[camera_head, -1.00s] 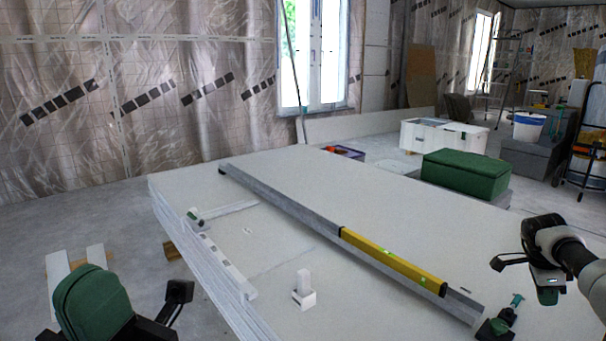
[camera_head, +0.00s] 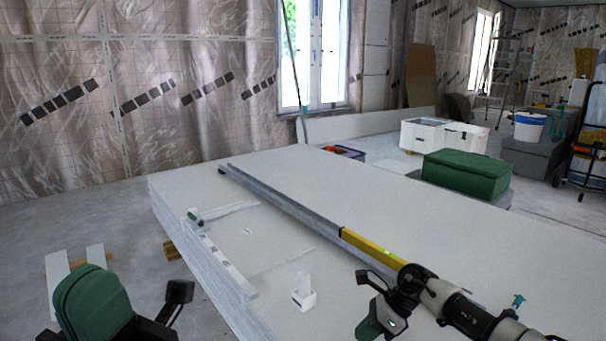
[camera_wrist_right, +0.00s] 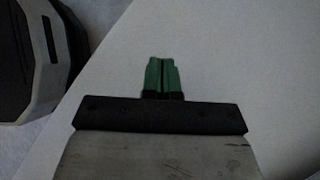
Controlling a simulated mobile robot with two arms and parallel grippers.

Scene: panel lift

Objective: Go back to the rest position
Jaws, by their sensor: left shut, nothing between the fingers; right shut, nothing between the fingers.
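My left gripper (camera_head: 92,300) is at the lower left corner of the head view, beside the panel stack and above the floor. It is shut and empty. My right arm comes in from the right over the panel stack (camera_head: 420,215), with its gripper (camera_head: 370,322) low at the front. In the right wrist view the two green fingers (camera_wrist_right: 161,75) are shut side by side with nothing between them, and a pale surface lies behind. The right arm hides the near end of the yellow level (camera_head: 370,248) and of the long grey metal bar (camera_head: 285,203).
A small white holder (camera_head: 303,292), a white strip (camera_head: 225,262) and a teal-handled tool (camera_head: 518,300) lie on the panels. A green case (camera_head: 466,174) and a white box (camera_head: 443,137) stand behind.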

